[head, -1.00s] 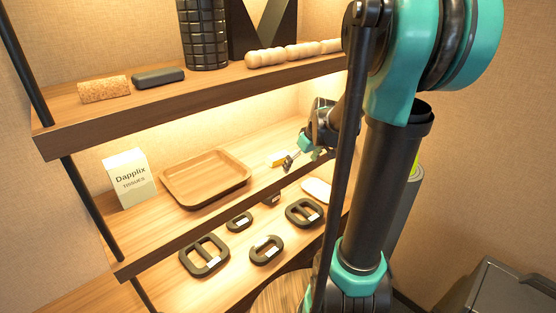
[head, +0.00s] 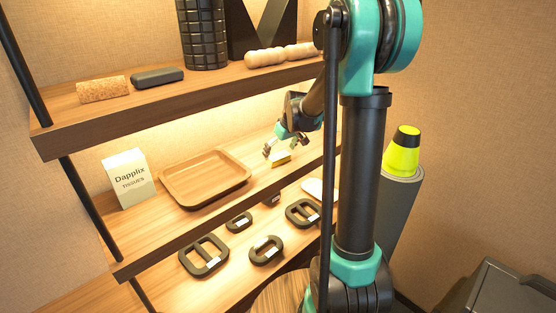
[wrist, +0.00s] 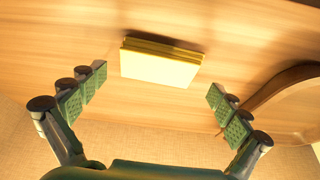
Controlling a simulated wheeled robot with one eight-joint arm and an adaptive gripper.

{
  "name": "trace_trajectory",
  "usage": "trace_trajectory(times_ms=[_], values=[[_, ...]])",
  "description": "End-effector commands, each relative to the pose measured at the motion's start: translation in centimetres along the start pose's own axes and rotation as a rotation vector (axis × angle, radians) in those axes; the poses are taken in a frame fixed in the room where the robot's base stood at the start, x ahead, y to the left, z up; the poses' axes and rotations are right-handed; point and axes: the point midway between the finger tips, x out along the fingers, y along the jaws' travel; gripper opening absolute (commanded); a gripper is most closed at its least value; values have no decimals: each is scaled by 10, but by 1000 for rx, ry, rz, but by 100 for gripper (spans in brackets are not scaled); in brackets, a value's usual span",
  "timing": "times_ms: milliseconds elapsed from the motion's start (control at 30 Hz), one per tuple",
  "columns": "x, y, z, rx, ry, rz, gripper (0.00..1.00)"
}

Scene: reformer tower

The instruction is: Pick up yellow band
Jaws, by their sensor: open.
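The yellow band (head: 280,159) lies as a small folded flat stack on the middle shelf, right of the wooden tray. In the wrist view the yellow band (wrist: 160,65) sits at upper centre, its layered edge showing at the top. My gripper (head: 275,149) is open and empty just above the band in the head view. In the wrist view the fingers of my gripper (wrist: 158,84) are spread wide, one to each side of the band, with gaps. I cannot tell the exact height above the shelf.
Black weights (head: 204,256) lie on the shelf below. A yellow-green bottle-like object (head: 402,155) is at right.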

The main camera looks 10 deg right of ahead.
Motion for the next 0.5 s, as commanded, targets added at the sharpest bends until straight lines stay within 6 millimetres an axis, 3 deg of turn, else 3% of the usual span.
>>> trace_trajectory(times_ms=[133,400,500], values=[[13,0,0,0,0,0,100],[16,0,1,0,0,0,100],[16,0,1,0,0,0,89]])
